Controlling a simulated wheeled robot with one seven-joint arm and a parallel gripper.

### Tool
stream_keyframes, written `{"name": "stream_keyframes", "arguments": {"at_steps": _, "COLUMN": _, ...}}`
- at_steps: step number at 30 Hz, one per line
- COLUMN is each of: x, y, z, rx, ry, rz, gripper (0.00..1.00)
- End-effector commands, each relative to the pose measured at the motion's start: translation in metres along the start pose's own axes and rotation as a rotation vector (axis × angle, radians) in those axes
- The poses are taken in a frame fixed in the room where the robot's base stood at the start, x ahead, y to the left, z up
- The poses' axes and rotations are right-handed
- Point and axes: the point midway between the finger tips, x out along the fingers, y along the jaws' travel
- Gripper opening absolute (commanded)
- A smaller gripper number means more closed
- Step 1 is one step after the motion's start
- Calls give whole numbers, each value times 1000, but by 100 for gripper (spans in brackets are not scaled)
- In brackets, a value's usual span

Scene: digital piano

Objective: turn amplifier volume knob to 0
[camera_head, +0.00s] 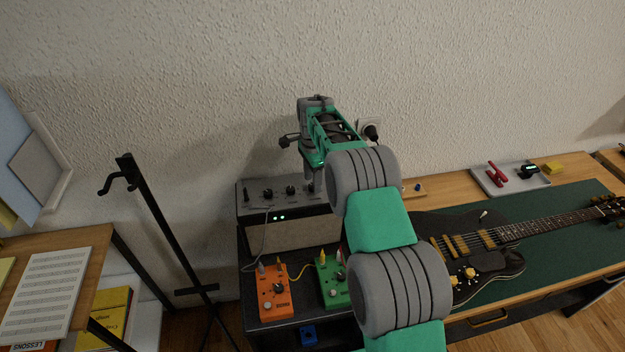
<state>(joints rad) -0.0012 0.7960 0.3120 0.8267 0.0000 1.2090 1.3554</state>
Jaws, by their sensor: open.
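The amplifier (285,235) is a grey box with a pale front grille, standing against the wall. Its dark top panel carries several small knobs, including a black knob (291,190) and another knob (268,193) to its left. I cannot read any labels or the knob settings, so I cannot tell which is the volume knob. My gripper (311,184) is open and points down at the right part of the panel, just right of the black knob. My arm hides the amplifier's right end, and I cannot tell whether the fingers touch or surround a knob.
An orange pedal (272,295) and a green pedal (333,287) with cables sit before the amplifier. A dark guitar (480,250) lies on a green mat (570,225) at right. A tray (515,180) with small items is behind it. A black stand (165,230) rises at left.

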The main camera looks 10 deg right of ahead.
Motion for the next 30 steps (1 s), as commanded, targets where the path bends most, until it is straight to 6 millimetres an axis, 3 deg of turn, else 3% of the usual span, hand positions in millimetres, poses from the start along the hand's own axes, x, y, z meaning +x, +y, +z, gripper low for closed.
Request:
{"name": "stream_keyframes", "arguments": {"at_steps": 4, "x": 11, "y": 0, "z": 0, "rx": -1, "ry": 0, "rz": -2, "gripper": 49}}
{"name": "stream_keyframes", "arguments": {"at_steps": 11, "x": 13, "y": 0, "z": 0, "rx": -1, "ry": 0, "rz": -2, "gripper": 49}}
{"name": "stream_keyframes", "arguments": {"at_steps": 27, "x": 13, "y": 0, "z": 0, "rx": -1, "ry": 0, "rz": -2, "gripper": 4}}
{"name": "stream_keyframes", "arguments": {"at_steps": 30, "x": 13, "y": 0, "z": 0, "rx": -1, "ry": 0, "rz": -2, "gripper": 0}}
